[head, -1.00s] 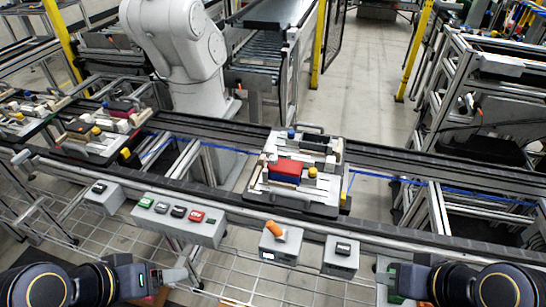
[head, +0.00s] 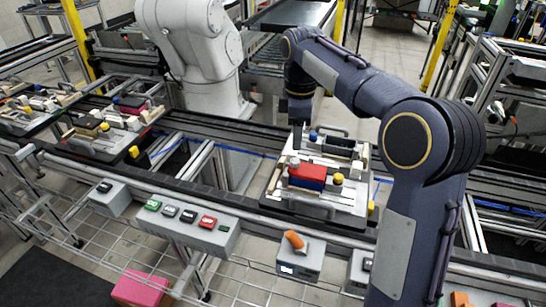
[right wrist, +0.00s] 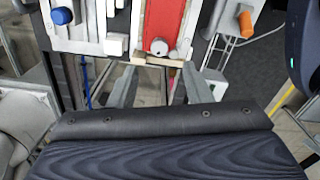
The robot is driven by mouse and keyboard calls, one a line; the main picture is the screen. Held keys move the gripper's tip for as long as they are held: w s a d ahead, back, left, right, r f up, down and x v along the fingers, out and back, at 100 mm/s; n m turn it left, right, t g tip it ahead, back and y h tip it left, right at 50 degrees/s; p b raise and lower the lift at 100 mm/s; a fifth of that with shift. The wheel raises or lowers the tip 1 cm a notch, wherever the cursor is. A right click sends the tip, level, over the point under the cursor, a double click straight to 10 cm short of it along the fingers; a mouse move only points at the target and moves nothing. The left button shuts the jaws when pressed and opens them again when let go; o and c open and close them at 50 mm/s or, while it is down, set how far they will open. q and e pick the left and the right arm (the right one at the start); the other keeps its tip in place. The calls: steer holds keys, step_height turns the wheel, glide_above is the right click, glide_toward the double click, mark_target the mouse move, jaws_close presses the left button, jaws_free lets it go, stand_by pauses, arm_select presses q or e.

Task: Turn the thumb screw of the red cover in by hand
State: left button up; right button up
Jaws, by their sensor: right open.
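The red cover (head: 308,172) sits on the fixture pallet (head: 345,207), its near side blue. In the right wrist view the red cover (right wrist: 166,18) runs down to a round grey knob, which looks like the thumb screw (right wrist: 158,47). In the head view I cannot make out the screw clearly. My right gripper (head: 298,128) hangs at the pallet's back left corner. In the wrist view its two fingers (right wrist: 159,70) stand apart with nothing held, the screw just beyond the gap between their tips. My left gripper is out of view.
A blue knob (head: 313,137) and a yellow knob (head: 338,179) stand on the pallet near the cover. Other loaded pallets (head: 105,135) stand along the conveyor to the left. A white robot arm (head: 190,50) stands behind.

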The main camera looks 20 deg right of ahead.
mark_target(295, 161)
step_height(295, 161, down, 8)
steer(key=shift+r+b, duration=0.1)
steer(key=shift+b, duration=0.2)
steer(key=shift+c, duration=0.3)
